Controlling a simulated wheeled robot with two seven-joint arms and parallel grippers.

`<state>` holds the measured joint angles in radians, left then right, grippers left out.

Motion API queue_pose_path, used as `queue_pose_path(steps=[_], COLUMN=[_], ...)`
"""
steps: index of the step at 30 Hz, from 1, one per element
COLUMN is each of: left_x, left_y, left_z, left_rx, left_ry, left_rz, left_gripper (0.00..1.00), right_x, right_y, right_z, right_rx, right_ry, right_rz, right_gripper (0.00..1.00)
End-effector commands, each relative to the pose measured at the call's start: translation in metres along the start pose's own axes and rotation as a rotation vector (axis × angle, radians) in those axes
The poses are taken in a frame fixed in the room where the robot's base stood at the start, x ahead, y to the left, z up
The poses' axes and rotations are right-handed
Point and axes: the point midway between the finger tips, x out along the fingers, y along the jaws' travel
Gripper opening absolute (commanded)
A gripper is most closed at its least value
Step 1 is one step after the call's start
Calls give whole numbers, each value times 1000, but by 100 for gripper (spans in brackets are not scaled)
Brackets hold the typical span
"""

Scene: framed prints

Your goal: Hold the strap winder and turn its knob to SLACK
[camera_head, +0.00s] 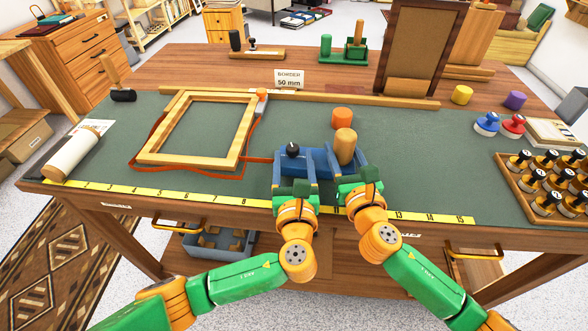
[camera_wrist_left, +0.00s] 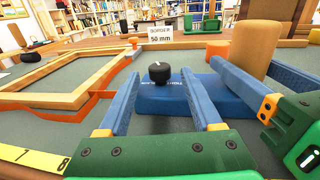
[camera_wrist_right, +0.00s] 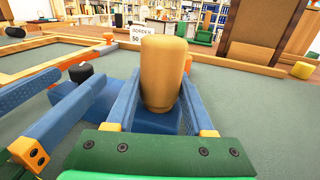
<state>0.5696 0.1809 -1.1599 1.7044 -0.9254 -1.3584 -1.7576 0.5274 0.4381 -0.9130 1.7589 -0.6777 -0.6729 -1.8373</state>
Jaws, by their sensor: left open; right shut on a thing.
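The strap winder is a blue block (camera_wrist_left: 190,98) on the green mat, with a black knob (camera_wrist_left: 159,72) on its left part and a tan wooden handle (camera_wrist_right: 162,72) upright on its right part. A red-orange strap (camera_head: 257,160) runs from its left side around a wooden frame (camera_head: 166,152). My right gripper (camera_head: 356,164) is shut on the wooden handle. My left gripper (camera_head: 293,160) is open, with its blue fingers to either side of the black knob, apart from it. Lettering on the block's front is partly visible but too small to read in full.
An orange cylinder (camera_head: 341,118) stands behind the winder. A yellow ruler (camera_head: 180,194) runs along the front edge. A rack of dark bottles (camera_head: 504,178) and blue and red stamps (camera_head: 487,123) are at right. A white roll (camera_head: 72,158) lies at left.

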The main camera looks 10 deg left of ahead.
Motion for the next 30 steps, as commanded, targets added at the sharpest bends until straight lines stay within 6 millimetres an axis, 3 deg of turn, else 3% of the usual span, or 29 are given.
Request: queue_pose_path(steps=[3,9,17,20,25,30], left_x=[-29,-53,-54,-46,-20,-33], left_y=[0,0,0,2,15,39], left_z=[-1,0,0,4,27,46], left_rx=[-1,1,2,11,75,120], left_ry=[4,1,0,5,95,255], left_rz=[-2,0,0,-38,-265,-444], left_gripper=[66,66,66,66,66,66], right_x=[0,0,0,0,0,0], right_y=[0,0,0,0,0,0], right_z=[1,1,1,1,1,1], right_rx=[1,1,1,1,1,1], right_ry=[-2,-2,-2,-2,-2,-2], right_rz=[0,0,0,1,1,1], right_gripper=[0,0,0,0,0,0])
